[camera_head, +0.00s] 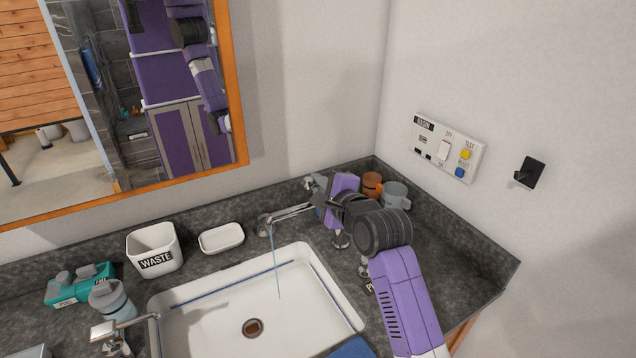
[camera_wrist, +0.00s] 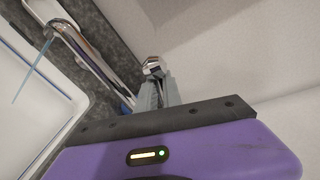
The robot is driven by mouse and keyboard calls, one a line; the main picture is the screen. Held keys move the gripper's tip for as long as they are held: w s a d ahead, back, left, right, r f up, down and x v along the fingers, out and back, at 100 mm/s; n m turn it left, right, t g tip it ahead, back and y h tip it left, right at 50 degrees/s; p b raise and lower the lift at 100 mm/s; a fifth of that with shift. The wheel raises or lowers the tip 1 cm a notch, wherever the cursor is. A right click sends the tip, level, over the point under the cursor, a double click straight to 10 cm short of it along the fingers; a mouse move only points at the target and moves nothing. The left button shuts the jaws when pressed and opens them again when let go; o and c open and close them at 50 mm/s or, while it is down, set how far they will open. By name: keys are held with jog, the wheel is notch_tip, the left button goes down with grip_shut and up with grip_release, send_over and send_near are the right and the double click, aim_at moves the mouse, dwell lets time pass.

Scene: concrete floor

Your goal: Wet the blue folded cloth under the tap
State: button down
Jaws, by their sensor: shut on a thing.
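The chrome tap (camera_head: 290,214) reaches over the white basin (camera_head: 335,292), and a thin stream of water (camera_head: 276,265) falls from its spout into the basin. My gripper (camera_head: 318,188) is at the tap's right end, near the wall. In the wrist view its two grey fingers (camera_wrist: 159,92) are shut on the round chrome tap knob (camera_wrist: 153,67). The spout (camera_wrist: 68,30) and water also show there at the left. The blue folded cloth (camera_head: 352,348) is at the basin's front edge, cut off by the picture's bottom, well away from my gripper.
A white waste bin (camera_head: 155,249), a soap dish (camera_head: 221,238) and a teal box (camera_head: 80,286) stand left of the tap. An orange cup (camera_head: 372,184) and a grey mug (camera_head: 396,195) are behind my wrist. A switch panel (camera_head: 447,147) and black hook (camera_head: 530,172) are on the right wall.

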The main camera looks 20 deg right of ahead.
jog(key=c, duration=1.5)
grip_release()
jog(key=shift+a+r, duration=0.1)
jog(key=shift+a, duration=0.4)
jog(key=shift+d, duration=0.1)
jog(key=shift+d, duration=0.1)
jog(key=b+v, duration=0.1)
jog(key=v, duration=0.6)
jog(key=shift+s, duration=0.4)
